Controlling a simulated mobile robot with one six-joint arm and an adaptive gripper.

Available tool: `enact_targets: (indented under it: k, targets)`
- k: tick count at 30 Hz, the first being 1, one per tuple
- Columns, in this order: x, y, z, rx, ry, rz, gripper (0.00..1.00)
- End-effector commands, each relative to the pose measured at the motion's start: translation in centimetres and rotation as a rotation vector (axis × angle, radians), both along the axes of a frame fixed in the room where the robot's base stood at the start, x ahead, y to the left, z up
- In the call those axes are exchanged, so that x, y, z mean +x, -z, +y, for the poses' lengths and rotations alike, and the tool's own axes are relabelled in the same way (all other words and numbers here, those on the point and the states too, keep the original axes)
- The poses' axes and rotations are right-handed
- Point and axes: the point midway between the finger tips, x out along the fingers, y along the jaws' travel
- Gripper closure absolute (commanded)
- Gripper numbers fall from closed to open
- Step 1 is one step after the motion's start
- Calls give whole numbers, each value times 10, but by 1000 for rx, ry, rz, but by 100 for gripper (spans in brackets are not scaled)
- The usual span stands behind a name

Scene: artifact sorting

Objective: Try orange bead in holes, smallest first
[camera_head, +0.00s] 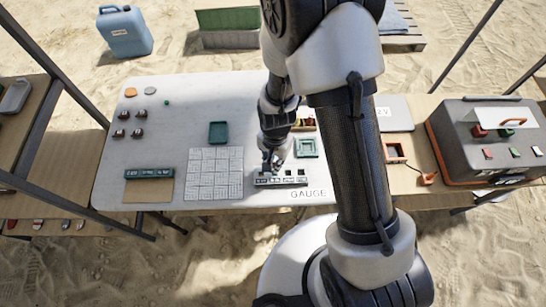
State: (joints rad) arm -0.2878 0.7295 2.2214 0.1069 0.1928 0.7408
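My gripper (271,168) points down just over the left-middle part of the gauge. It is small and dark here, and I cannot tell whether its fingers are open or hold a bead. I cannot make out an orange bead for certain. A flat orange round piece (131,92) lies at the table's back left. My arm hides part of the table's right side.
A gridded white sheet (214,174) lies left of the gauge, with a dark green tray (218,133) behind it. Several small dark brown pieces (137,133) and a green block (149,173) are at left. A pale green square frame (307,147) stands behind the gauge.

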Motion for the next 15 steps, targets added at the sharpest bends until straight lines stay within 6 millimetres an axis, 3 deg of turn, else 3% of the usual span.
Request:
enact_targets:
  k: [15]
  targets:
    - [0, 26, 0, 1, -1, -1, 99]
